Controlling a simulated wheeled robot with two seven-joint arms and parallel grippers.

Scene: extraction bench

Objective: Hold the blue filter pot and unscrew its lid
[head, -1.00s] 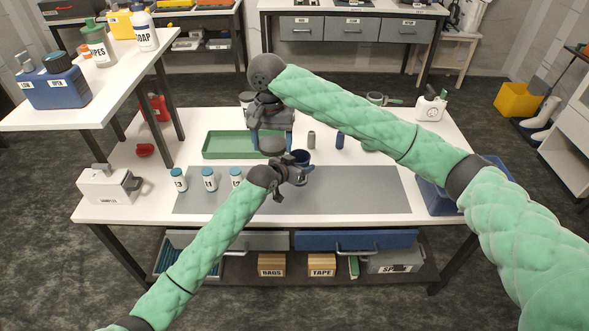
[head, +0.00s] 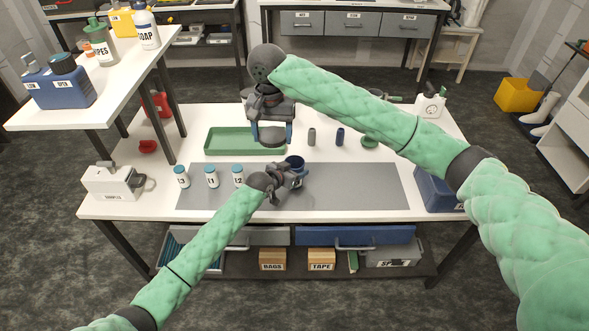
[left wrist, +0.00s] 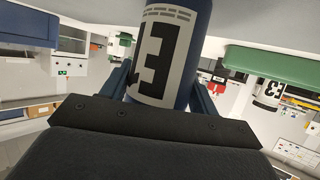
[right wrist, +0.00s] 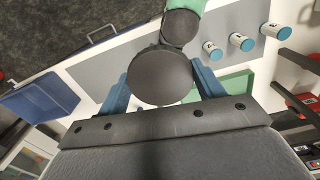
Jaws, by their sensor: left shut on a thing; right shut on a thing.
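The blue filter pot (head: 296,161) is over the grey mat, with its dark open top showing. My left gripper (head: 290,174) is shut on it. The left wrist view shows its blue body with a white label marked 3 (left wrist: 165,50) between the fingers. My right gripper (head: 272,132) is behind and left of the pot, shut on a dark grey round lid (right wrist: 160,77). The lid is apart from the pot in the head view. Whether the pot's base touches the mat is hidden.
A green tray (head: 215,151) is at the back left. Three white bottles with teal caps (head: 212,178) stand left of my left gripper. Small grey (head: 311,137) and blue (head: 340,137) cylinders stand behind the mat. The mat's right part (head: 360,190) is clear.

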